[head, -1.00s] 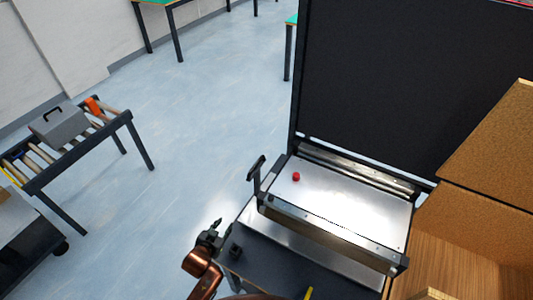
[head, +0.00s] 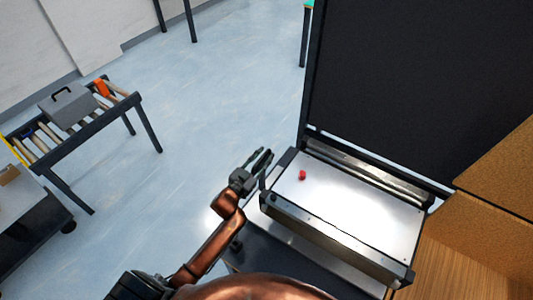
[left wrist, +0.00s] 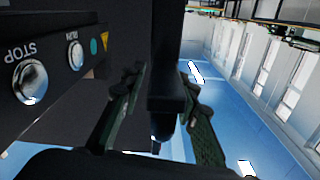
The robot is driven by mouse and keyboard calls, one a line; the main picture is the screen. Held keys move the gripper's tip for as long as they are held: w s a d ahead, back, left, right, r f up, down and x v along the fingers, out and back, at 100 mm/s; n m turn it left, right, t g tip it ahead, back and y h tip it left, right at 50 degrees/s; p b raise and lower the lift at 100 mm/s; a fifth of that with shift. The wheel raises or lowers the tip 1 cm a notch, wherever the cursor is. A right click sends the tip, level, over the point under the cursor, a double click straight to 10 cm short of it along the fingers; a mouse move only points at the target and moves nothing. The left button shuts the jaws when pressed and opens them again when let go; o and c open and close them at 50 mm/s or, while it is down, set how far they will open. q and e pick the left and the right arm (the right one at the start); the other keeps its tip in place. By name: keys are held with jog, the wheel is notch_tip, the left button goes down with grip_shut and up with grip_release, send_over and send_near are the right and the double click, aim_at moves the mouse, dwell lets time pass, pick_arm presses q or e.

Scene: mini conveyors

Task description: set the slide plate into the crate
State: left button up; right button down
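I cannot make out for certain which thing is the slide plate; the silvery top is a flat metal sheet. No clear crate shows. My right gripper is out of view.
A small red object (head: 302,175) lies on the silvery top. A black control box (left wrist: 50,60) with STOP and RUN buttons is close to the left fingers. A black panel (head: 400,80) stands behind. Brown boxes (head: 480,240) are at right. A roller conveyor with a grey case (head: 68,106) is at left.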

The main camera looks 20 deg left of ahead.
pick_arm(q)
jog(key=shift+w+d, duration=0.1)
jog(key=shift+w, duration=0.9)
grip_shut()
